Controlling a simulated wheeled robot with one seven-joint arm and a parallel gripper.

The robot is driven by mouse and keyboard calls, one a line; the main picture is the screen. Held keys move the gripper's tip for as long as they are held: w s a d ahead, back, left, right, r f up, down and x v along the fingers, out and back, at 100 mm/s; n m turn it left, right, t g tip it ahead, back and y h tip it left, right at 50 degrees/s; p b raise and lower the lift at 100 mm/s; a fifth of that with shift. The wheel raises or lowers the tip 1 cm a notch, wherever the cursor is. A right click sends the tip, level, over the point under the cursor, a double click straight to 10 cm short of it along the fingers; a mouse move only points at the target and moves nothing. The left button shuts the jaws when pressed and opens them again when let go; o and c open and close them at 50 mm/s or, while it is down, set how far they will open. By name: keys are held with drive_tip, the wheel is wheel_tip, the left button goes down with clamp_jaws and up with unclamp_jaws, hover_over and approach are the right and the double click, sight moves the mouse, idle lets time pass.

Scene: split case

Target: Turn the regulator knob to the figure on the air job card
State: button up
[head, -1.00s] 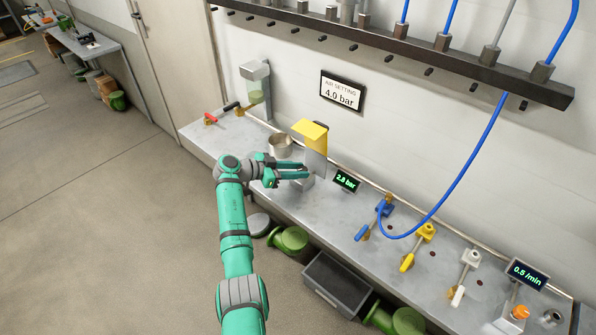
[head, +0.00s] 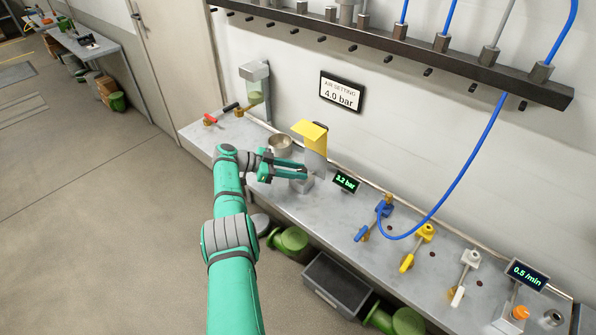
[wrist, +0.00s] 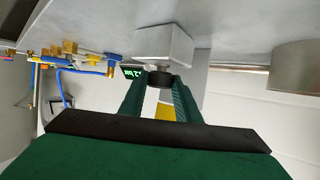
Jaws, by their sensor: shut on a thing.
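The air job card (head: 342,92) on the wall reads "AIR SETTING 4.0 bar". The small display (head: 347,181) beside the regulator reads 3.2 bar in green; part of it shows in the wrist view (wrist: 132,71). My gripper (head: 302,173) reaches in from the left at the grey regulator block (head: 301,185) on the bench. In the wrist view the dark round regulator knob (wrist: 160,79) sits on the face of the pale block (wrist: 163,45). My two green fingers (wrist: 160,95) are shut on the knob, one on each side.
A yellow-topped stand (head: 310,131) rises just behind the regulator, and a metal cup (head: 280,145) stands to its left. Blue (head: 375,218), yellow (head: 417,247) and white (head: 465,277) valves line the bench to the right. A blue hose (head: 470,165) hangs over them.

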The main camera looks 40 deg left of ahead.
drive_tip(key=shift+a+r, duration=0.3)
drive_tip(key=shift+a, duration=0.05)
drive_tip(key=shift+d+r, duration=0.15)
drive_tip(key=o, duration=0.8)
drive_tip(key=shift+c, duration=0.2)
drive_tip(key=shift+o, duration=1.4)
drive_tip(key=shift+d, duration=0.1)
